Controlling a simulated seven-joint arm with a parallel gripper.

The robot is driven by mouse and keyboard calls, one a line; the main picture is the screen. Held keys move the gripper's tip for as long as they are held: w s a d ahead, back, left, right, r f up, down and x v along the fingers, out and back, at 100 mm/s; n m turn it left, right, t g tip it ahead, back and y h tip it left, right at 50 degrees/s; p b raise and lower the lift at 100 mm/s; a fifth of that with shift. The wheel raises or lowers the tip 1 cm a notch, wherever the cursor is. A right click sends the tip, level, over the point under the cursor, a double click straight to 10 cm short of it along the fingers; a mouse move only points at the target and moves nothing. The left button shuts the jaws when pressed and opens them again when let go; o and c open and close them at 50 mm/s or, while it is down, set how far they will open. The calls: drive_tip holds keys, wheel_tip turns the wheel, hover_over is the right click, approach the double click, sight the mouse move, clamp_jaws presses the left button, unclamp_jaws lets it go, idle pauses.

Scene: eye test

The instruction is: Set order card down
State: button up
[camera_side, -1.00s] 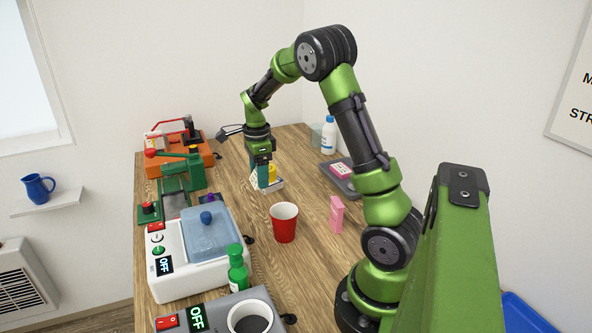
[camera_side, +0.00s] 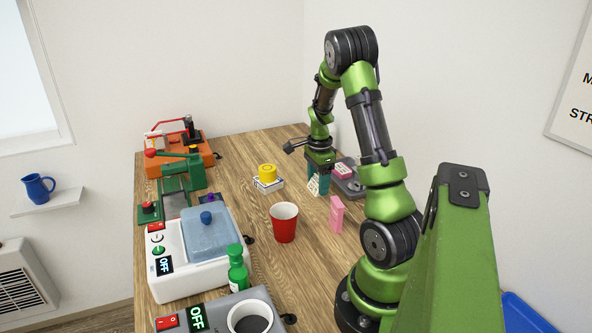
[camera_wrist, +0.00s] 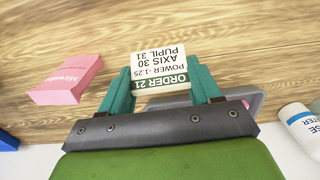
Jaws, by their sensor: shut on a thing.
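The order card (camera_wrist: 159,68) is a small cream card with a green band reading "ORDER 21" and lines on power, axis and pupil. My gripper (camera_wrist: 160,84) is shut on it, with a teal finger at each side edge in the wrist view. In the side view the card (camera_side: 313,186) hangs upright or slightly tilted between the fingers of my gripper (camera_side: 317,182). It is low over the wooden table (camera_side: 225,187), left of the grey tray. I cannot tell whether its lower edge touches the table.
A pink box (camera_side: 337,215) and a red cup (camera_side: 284,223) stand nearby. The grey tray (camera_side: 354,189) holds a pink item (camera_side: 343,171). A yellow round thing (camera_side: 267,171) sits on a white box (camera_side: 268,186). Machines line the table's left side. A white bottle (camera_wrist: 297,119) shows in the wrist view.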

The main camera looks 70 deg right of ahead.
drive_tip(key=shift+f, duration=2.1)
drive_tip(key=o, duration=1)
drive_tip(key=shift+f, duration=0.1)
